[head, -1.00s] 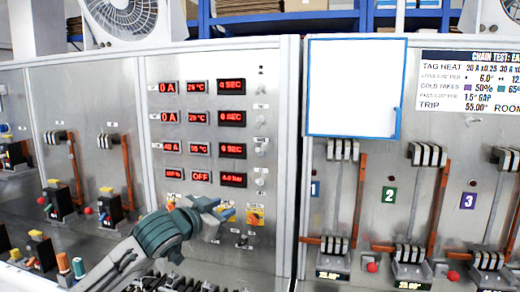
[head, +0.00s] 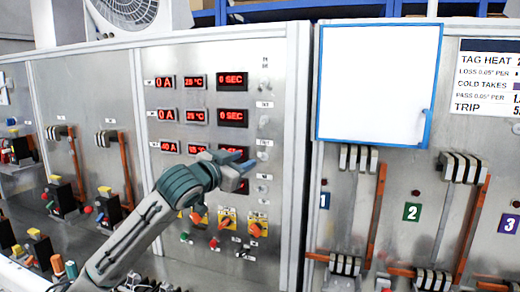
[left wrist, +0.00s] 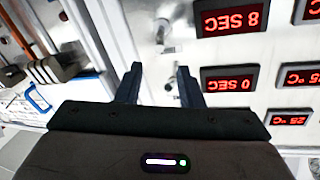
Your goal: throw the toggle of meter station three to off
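The meter panel (head: 285,95) has rows of red displays with small metal toggles in a column to their right. The third row's toggle (head: 262,155) shows in the head view; its current display (head: 168,148) reads about 40 A. My left gripper (head: 243,178) is in front of the panel, left of and slightly below that toggle, hiding part of the lower displays. In the upside-down left wrist view, the left gripper (left wrist: 160,82) is open and empty, its fingers pointing at the panel. One toggle (left wrist: 163,38) shows beyond the fingertips, another between them. My right gripper is out of view.
Orange rotary knobs (head: 228,218) on yellow plates sit below the displays. Breakers with levers stand on both sides. A blue-framed white board (head: 375,85) hangs to the right, beside a printed chart (head: 488,77).

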